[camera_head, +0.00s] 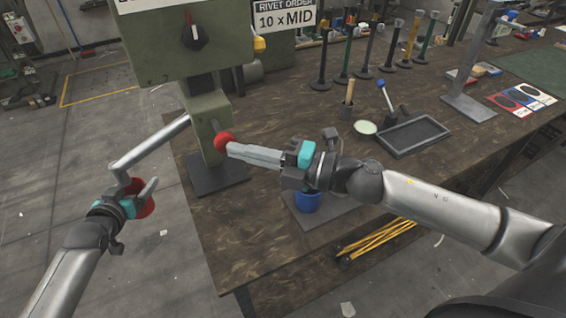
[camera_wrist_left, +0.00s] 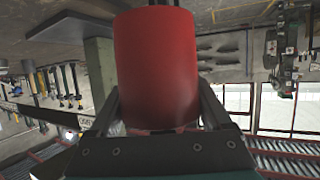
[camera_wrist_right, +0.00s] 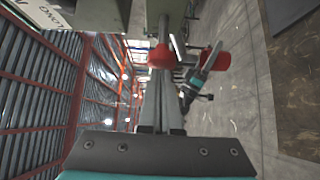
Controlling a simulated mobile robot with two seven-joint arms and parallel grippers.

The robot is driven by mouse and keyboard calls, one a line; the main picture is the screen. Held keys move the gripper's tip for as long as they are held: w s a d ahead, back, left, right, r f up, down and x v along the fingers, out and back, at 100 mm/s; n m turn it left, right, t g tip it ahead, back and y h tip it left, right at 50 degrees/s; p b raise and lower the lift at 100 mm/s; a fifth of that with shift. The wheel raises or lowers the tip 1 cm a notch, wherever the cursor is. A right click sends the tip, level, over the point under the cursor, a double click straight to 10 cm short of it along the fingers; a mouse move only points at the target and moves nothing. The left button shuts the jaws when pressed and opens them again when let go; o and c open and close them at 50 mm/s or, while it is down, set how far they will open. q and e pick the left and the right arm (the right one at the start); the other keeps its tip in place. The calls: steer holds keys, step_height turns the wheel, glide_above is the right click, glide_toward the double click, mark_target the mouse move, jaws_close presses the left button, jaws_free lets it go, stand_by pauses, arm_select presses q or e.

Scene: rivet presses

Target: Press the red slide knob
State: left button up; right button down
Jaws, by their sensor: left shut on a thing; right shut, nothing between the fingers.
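The green rivet press (camera_head: 207,108) stands on the table's left end. The round red slide knob (camera_head: 224,141) sits on its side; it also shows in the right wrist view (camera_wrist_right: 161,54). My right gripper (camera_head: 232,149) is shut and empty, its fingertips pointing at the knob. They are at or very near its face; I cannot tell if they touch. My left gripper (camera_head: 139,189) is shut on the red grip (camera_head: 145,208) at the end of the press's metal lever (camera_head: 150,146). In the left wrist view the red grip (camera_wrist_left: 157,68) fills the space between the fingers.
A blue cup (camera_head: 307,201) stands below my right wrist. Yellow rods (camera_head: 378,238) lie near the front edge.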

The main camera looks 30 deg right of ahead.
steer(key=v, duration=1)
steer(key=shift+s, duration=0.1)
stand_by(1.0)
